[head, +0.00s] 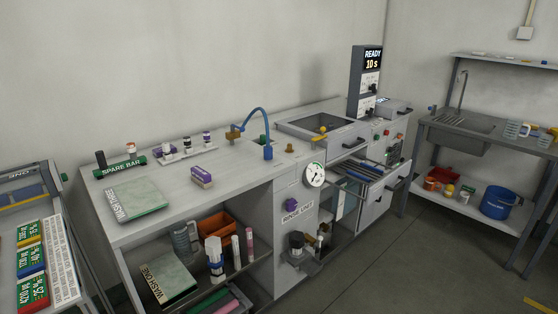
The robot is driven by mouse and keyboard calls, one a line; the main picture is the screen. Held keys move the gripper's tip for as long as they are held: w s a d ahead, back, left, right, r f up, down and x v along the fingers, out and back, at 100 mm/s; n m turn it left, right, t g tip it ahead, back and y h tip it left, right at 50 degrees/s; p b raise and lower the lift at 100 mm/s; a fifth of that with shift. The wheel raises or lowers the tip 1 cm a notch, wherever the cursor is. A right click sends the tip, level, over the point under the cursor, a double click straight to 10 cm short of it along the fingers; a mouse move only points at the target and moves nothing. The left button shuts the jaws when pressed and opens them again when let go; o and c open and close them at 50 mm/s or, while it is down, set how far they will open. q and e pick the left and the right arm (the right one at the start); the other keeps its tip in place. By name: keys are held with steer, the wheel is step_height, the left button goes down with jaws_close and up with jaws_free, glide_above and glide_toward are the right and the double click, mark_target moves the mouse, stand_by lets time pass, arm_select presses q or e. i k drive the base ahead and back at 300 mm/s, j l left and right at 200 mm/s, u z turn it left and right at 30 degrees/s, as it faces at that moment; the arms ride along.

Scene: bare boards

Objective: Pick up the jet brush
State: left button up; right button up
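No thing in view is clearly labelled as the jet brush. A small purple and beige block (202,178), which could be a brush, lies on the grey worktop (235,172) in front of a white tray. The white tray (188,152) holds several small dark and purple upright pieces, too small to identify. Neither of my grippers shows in the head view.
A blue curved tube (266,125) rises from the worktop. A flat pad (138,200) and a green bar (120,167) lie at left. Floor (400,265) is clear at right.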

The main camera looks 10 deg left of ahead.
mark_target(203, 179)
steer(key=i+l+z, duration=0.15)
steer(key=i+z, duration=0.15)
steer(key=i, duration=0.55)
steer(key=i+z, duration=0.25)
steer(key=i, duration=0.6)
steer(key=i+u, duration=0.35)
steer(key=u, duration=0.15)
steer(key=i+l+u, duration=0.2)
steer(key=i+u, duration=0.25)
steer(key=i+l+u, duration=0.2)
steer(key=u, duration=0.3)
